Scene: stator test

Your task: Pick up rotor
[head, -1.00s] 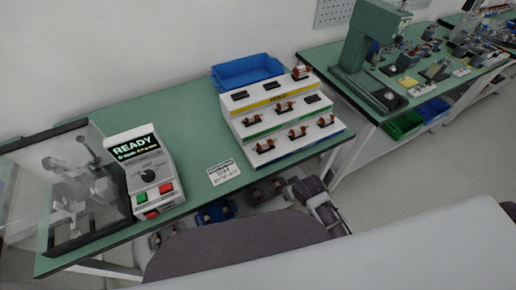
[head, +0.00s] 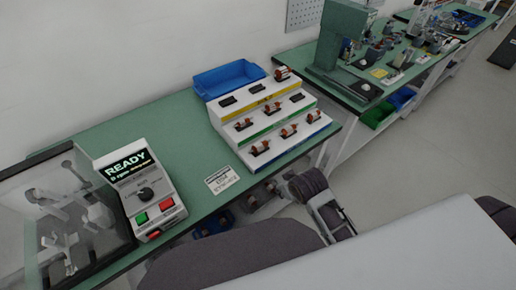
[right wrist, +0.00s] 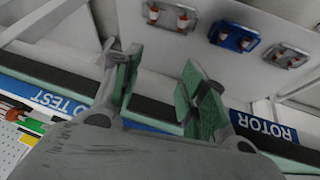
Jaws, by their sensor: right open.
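Several small copper-and-dark rotors sit on a white stepped rack (head: 222,128) on the green table. One rotor (head: 282,73) is on the top step at the right, others (head: 273,107) are on the middle step, and more (head: 288,131) are on the front step. My right gripper (head: 286,184) is low by the table's front edge, below and in front of the rack, and partly hard to make out. In the right wrist view its two green-padded fingers (right wrist: 160,78) are spread, with nothing between them. My left gripper is out of view.
A tester reading READY (head: 142,188) stands at the left beside a clear-walled enclosure (head: 65,225). A blue bin (head: 228,77) is behind the rack. Small trays (right wrist: 234,37) lie under the table. Labels, one reading ROTOR (right wrist: 264,127), line the table edge.

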